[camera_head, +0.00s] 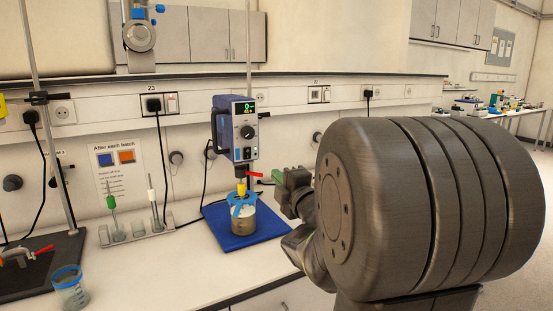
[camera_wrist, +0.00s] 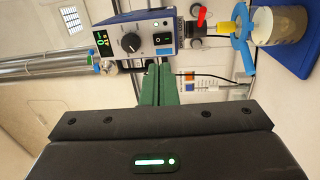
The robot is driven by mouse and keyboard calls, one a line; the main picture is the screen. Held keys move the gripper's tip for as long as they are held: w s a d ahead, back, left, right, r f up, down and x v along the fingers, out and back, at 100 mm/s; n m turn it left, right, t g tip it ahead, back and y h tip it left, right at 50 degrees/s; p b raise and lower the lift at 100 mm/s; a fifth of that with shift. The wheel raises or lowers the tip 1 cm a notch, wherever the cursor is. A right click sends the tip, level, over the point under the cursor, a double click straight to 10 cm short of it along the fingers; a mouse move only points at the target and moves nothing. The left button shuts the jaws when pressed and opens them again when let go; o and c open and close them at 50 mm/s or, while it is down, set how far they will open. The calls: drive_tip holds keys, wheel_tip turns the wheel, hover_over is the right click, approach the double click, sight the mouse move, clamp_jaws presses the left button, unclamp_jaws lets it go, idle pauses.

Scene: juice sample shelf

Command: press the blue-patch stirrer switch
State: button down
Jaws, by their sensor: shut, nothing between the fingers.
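The stirrer (camera_head: 236,128) is a blue and grey unit with a lit green display, above a blue patch (camera_head: 250,233). In the wrist view the stirrer (camera_wrist: 148,20) appears turned on its side, with its knob (camera_wrist: 131,42) and a black rocker switch (camera_wrist: 163,39). The switch also shows small in the head view (camera_head: 247,153). My gripper (camera_head: 276,176) is right of and slightly below the stirrer in the head view. Its green fingers (camera_wrist: 158,68) are together and empty, with tips near the switch in the wrist view. Contact cannot be told.
A beaker (camera_head: 242,224) with a blue ring stands on the patch under the stirrer. A red lever (camera_head: 255,174) sticks out near the shaft. A rack (camera_head: 135,235) and another beaker (camera_head: 71,291) stand to the left. Bench between them is clear.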

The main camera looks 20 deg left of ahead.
sight(248, 150)
drive_tip(key=shift+a+r+n+y, duration=0.2)
drive_tip(key=shift+a+n+y, duration=0.1)
drive_tip(key=shift+a+n, duration=0.15)
drive_tip(key=p+x, duration=0.4)
drive_tip(key=x, duration=1)
drive_tip(key=shift+f, duration=0.1)
